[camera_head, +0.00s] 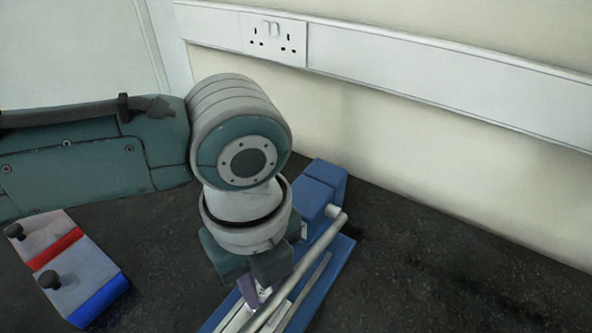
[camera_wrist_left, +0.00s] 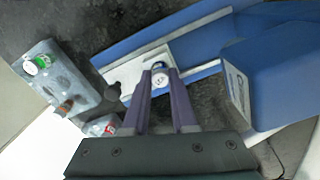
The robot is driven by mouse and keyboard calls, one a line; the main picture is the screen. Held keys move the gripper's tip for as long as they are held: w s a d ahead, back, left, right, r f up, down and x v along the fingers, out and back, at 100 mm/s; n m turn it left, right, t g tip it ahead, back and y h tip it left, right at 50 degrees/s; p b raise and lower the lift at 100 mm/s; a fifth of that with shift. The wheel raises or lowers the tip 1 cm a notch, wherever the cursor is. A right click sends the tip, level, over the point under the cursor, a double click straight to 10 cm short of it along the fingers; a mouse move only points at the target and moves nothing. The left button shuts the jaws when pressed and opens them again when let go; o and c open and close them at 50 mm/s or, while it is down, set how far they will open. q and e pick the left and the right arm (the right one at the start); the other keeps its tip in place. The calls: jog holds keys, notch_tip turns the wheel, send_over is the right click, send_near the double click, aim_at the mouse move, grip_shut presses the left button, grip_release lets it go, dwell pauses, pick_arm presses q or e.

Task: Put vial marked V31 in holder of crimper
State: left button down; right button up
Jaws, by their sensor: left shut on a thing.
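My left gripper (camera_head: 256,296) points down over the blue crimper (camera_head: 335,262) in the head view. In the left wrist view its two purple fingers (camera_wrist_left: 160,90) are shut on a small vial with a round white and dark top (camera_wrist_left: 160,73). The marking on the vial is too small to read. The vial is over or at the pale holder plate (camera_wrist_left: 125,72) of the crimper. I cannot tell whether it is seated there or just above. The crimper's blue body (camera_wrist_left: 268,80) is to the right in the wrist view. My right gripper is not in view.
Grey blocks with black knobs, one with a red stripe (camera_head: 56,249) and one with a blue end (camera_head: 98,303), stand left of the gripper. The crimper's long metal lever (camera_head: 308,265) runs close beside the gripper. The dark worktop (camera_head: 440,275) is clear at right.

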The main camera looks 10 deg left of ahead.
pick_arm(q)
jog(key=shift+c, duration=1.6)
grip_release()
notch_tip(320, 180, up, 6)
jog(key=p, duration=0.6)
jog(key=shift+p, duration=0.4)
